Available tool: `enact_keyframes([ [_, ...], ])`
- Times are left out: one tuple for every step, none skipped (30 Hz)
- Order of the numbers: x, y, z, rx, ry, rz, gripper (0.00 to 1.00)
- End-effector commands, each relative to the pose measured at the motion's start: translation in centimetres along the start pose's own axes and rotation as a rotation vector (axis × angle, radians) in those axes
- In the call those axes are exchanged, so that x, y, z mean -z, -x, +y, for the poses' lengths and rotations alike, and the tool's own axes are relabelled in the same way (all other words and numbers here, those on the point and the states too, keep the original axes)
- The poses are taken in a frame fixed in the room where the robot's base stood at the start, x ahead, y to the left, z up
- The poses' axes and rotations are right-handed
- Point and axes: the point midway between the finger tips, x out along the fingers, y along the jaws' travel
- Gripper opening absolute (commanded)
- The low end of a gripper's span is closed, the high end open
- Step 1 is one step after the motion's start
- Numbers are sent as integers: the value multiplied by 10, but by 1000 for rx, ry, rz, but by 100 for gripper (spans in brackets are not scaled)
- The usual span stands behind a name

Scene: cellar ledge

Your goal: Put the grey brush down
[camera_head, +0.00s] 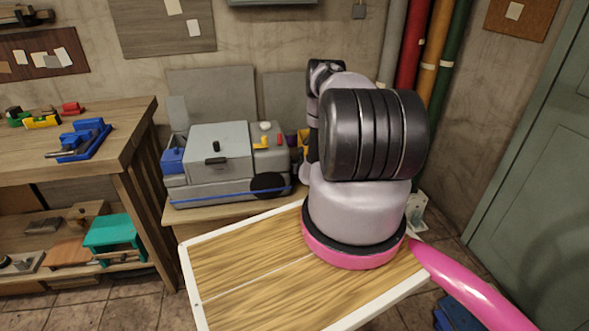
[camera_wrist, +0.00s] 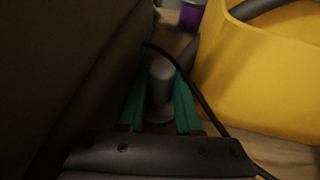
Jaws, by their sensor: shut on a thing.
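In the wrist view, my gripper (camera_wrist: 160,100) has two teal fingers shut on the grey brush (camera_wrist: 160,78). The brush's rounded grey top shows between the fingers, and its lower part sits close to the gripper's dark body. It is too dark to tell whether the brush touches any surface. In the head view my arm hides the gripper and the brush.
In the wrist view, a large yellow thing (camera_wrist: 255,75) stands close on the right, a purple can (camera_wrist: 191,15) is beyond, and a dark wall-like surface (camera_wrist: 65,60) fills the left. A thin black cable crosses beside the brush. In the head view, a grey machine (camera_head: 220,155) stands left of my arm.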

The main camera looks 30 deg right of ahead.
Motion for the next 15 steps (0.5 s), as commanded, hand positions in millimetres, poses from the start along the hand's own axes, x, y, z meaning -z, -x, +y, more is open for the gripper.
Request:
enact_keyframes([
  [9, -3, 0, 0, 0, 1, 0],
  [13, -5, 0, 0, 0, 1, 0],
  [17, -6, 0, 0, 0, 1, 0],
  [19, -8, 0, 0, 0, 0, 0],
  [21, -8, 0, 0, 0, 0, 0],
  [22, -9, 0, 0, -1, 0, 0],
  [23, -9, 0, 0, -1, 0, 0],
  [23, -9, 0, 0, -1, 0, 0],
  [22, -9, 0, 0, -1, 0, 0],
  [22, -9, 0, 0, -1, 0, 0],
  [22, -9, 0, 0, -1, 0, 0],
  [22, -9, 0, 0, -1, 0, 0],
  [22, -9, 0, 0, -1, 0, 0],
  [23, -9, 0, 0, -1, 0, 0],
  [24, -9, 0, 0, -1, 0, 0],
])
